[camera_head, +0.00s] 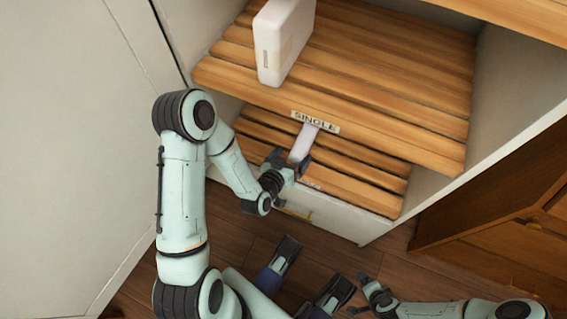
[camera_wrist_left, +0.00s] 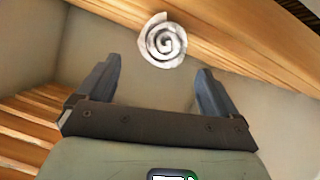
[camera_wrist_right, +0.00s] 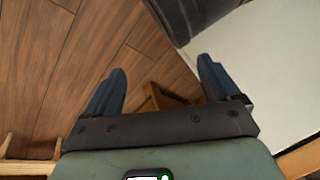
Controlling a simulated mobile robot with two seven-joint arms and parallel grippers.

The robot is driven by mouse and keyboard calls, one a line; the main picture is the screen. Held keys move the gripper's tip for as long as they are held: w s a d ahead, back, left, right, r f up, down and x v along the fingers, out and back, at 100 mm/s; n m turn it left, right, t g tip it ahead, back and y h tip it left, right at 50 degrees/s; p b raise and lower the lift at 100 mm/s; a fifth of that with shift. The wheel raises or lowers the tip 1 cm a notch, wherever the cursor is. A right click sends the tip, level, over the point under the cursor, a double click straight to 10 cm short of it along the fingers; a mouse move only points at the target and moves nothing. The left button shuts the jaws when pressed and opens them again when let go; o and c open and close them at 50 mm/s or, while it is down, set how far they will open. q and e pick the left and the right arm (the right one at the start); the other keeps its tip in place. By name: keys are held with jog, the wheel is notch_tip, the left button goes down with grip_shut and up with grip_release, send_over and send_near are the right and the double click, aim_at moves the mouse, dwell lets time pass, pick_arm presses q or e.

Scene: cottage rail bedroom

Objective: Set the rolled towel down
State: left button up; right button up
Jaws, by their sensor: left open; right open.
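The rolled towel (camera_head: 303,143) is a pale roll at the front of the slatted shelves, just below the "SINGLE" label (camera_head: 316,122). Its spiral end (camera_wrist_left: 162,40) faces my left wrist camera, beyond the fingertips and against a wooden board. My left gripper (camera_head: 289,162) is open at the near end of the towel. In the left wrist view (camera_wrist_left: 155,80) clear space shows between its fingers. I cannot tell exactly what the towel's underside touches. My right gripper (camera_head: 362,294) is open and empty, low over the floor.
A white box (camera_head: 284,42) stands on the upper slatted shelf (camera_head: 400,95). A lower slatted shelf (camera_head: 365,180) lies beneath it. A white side panel (camera_head: 520,120) bounds the shelves at right. A brown wooden cabinet (camera_head: 490,220) stands at far right.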

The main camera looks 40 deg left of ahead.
pick_arm(q)
jog(key=a+p+v, duration=0.1)
jog(key=p+v, duration=0.4)
jog(key=s+d+f+g+h, duration=0.2)
jog(key=s+d+f+g, duration=0.3)
jog(key=s+f+g, duration=0.1)
jog(key=s+d+f+g+h, duration=0.2)
jog(key=s+d+f+g, duration=0.4)
jog(key=s+f, duration=0.3)
jog(key=shift+s+d+f+g+h, duration=0.2)
jog(key=shift+s+g+h, duration=0.15)
jog(key=shift+s, duration=0.45)
pick_arm(e)
jog(key=s+a+r+g+y, duration=0.1)
jog(key=s+a+r+g, duration=0.1)
jog(key=s+a+r, duration=0.2)
notch_tip(320, 180, up, 2)
jog(key=s, duration=0.2)
jog(key=shift+s+n, duration=0.3)
jog(key=shift+s, duration=0.05)
pick_arm(q)
jog(key=shift+r, duration=0.1)
pick_arm(e)
jog(key=shift+r, duration=0.1)
